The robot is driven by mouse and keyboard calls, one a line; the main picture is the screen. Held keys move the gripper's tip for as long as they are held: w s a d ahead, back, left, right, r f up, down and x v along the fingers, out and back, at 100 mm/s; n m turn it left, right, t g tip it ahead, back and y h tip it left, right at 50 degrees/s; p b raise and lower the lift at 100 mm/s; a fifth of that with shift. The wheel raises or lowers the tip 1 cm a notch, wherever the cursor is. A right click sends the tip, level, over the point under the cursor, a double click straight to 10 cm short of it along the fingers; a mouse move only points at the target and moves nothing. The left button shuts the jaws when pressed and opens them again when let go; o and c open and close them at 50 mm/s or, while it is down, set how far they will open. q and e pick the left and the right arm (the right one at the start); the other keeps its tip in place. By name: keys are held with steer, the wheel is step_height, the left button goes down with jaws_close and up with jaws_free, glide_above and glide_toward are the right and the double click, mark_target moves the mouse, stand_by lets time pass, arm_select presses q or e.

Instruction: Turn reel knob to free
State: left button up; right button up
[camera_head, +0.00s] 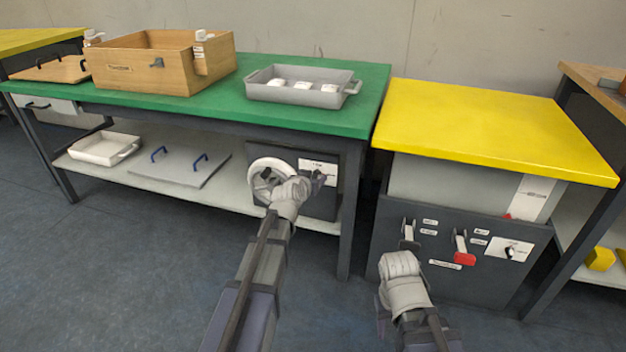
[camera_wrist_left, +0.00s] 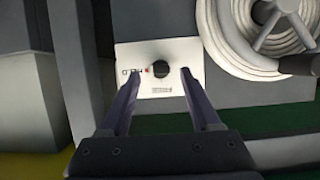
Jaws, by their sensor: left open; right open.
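The reel knob (camera_wrist_left: 158,68) is a small black round knob on a white label plate (camera_wrist_left: 183,50), seen in the left wrist view. A small red mark sits beside the knob. The plate also shows in the head view (camera_head: 326,168), on a dark panel under the green table. The white hose reel (camera_wrist_left: 270,30) is beside the plate; it also shows in the head view (camera_head: 262,164). My left gripper (camera_wrist_left: 160,90) is open, its fingers on either side of the knob in the picture; contact cannot be told. My right gripper (camera_head: 396,262) is in front of the grey cabinet; its fingers are hidden.
The green table (camera_head: 225,105) carries a wooden box (camera_head: 125,70) and a grey tray (camera_head: 300,96). The lower shelf (camera_head: 225,200) holds a white tray and a lid. The yellow-topped cabinet (camera_head: 490,120) has levers, one red-ended (camera_head: 464,258), and a switch plate. The floor in front is clear.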

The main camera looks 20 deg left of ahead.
arm_select(q)
jaws_close()
stand_by(0.3)
steer(key=shift+a, duration=0.1)
steer(key=shift+a+f+n+h+b, duration=0.1)
steer(key=shift+a+n+h+b, duration=0.1)
steer(key=shift+n+h, duration=0.3)
steer(key=shift+a+f+n+h+b, duration=0.15)
steer(key=shift+n+h, duration=0.25)
steer(key=shift+n, duration=0.2)
steer(key=n+h+b, duration=0.1)
steer(key=n, duration=0.1)
steer(key=shift+a+f+n+h+b, duration=0.1)
steer(key=shift+n+h+b, duration=0.2)
steer(key=shift+a+f+n+t+h+b, duration=0.15)
steer(key=shift+n+t+h+b, duration=0.3)
steer(key=shift+n+b, duration=0.7)
steer(key=shift+a+f+n+t+h+b, duration=0.15)
steer(key=shift+n+t+h+b, duration=0.15)
steer(key=shift+n+h+b, duration=0.6)
steer(key=shift+f+n+t+h+b, duration=0.15)
steer(key=shift+n+t+h+b, duration=0.15)
steer(key=shift+n+b, duration=1.1)
steer(key=shift+n, duration=0.25)
jaws_free()
